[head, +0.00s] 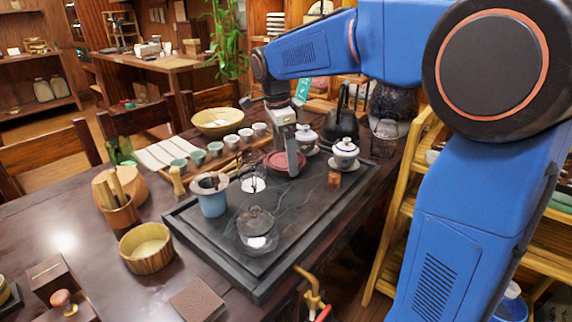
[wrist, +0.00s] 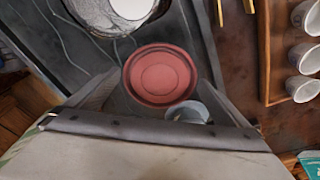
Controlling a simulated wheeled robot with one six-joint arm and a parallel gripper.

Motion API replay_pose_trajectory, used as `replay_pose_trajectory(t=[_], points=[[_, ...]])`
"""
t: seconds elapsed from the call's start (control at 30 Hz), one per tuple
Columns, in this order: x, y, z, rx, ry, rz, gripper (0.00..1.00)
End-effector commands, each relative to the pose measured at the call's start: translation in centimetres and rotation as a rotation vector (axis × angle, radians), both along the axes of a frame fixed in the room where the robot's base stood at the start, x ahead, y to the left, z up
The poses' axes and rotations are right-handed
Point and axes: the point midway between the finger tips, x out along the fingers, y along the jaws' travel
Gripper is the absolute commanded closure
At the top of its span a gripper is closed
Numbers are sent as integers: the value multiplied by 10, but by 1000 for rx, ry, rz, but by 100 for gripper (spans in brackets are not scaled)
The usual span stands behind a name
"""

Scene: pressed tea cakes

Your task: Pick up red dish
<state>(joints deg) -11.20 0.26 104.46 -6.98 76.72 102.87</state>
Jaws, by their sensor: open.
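The red dish (head: 277,158) is a shallow round dish on the dark tea tray (head: 193,238), partly hidden by my gripper in the head view. In the wrist view the red dish (wrist: 160,75) shows whole and looks empty. One finger shows on each side of the dish in the wrist view. In the head view my gripper (head: 290,155) points down at the dish; I cannot tell whether it touches it.
A lidded white cup (head: 345,153) and another lidded cup (head: 307,138) stand close to the right. A glass pot (head: 257,230) and a blue cup (head: 211,196) stand on the tray's near part. A dark kettle (head: 342,124) is behind. Small cups (head: 231,141) line a wooden tray.

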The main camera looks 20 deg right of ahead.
Motion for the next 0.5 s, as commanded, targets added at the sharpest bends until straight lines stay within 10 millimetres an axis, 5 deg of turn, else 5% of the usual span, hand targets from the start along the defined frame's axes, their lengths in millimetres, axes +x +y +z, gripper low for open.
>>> replay_pose_trajectory(t=[0.33, 0.5], points=[[0, -1, -7, 0, 0, 0, 2], [0, -1, -6, 0, 0, 0, 43]])
